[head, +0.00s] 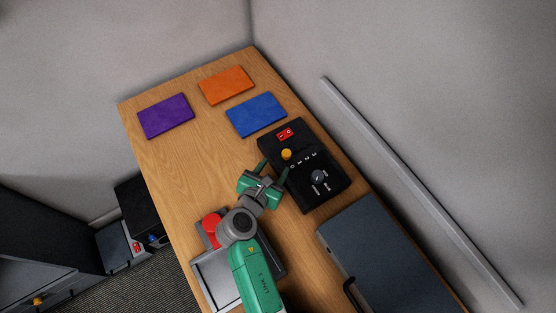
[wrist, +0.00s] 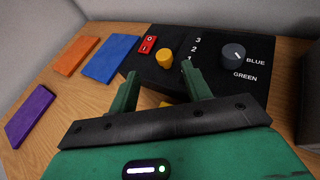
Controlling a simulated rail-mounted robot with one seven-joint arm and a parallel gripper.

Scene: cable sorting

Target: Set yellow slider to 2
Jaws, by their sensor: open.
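The black control box (head: 306,187) lies on the wooden table and also shows in the wrist view (wrist: 222,40). A yellow round knob (head: 286,154) stands on it, beside a row of white numbers; in the wrist view the knob (wrist: 165,57) is left of the 3 and 2. I cannot tell which number it marks. My gripper (head: 274,170) is at the box's left edge, open, its fingers pointing toward the knob. In the wrist view the gripper (wrist: 160,82) appears empty, with the knob beyond its fingertips.
The box also bears a red switch (head: 285,133) and a grey dial (head: 318,176) marked BLUE and GREEN. Purple (head: 165,116), orange (head: 226,85) and blue (head: 256,114) plates lie behind. A dark grey case (head: 380,255) is at lower right. A red round thing (head: 211,228) is beside my arm.

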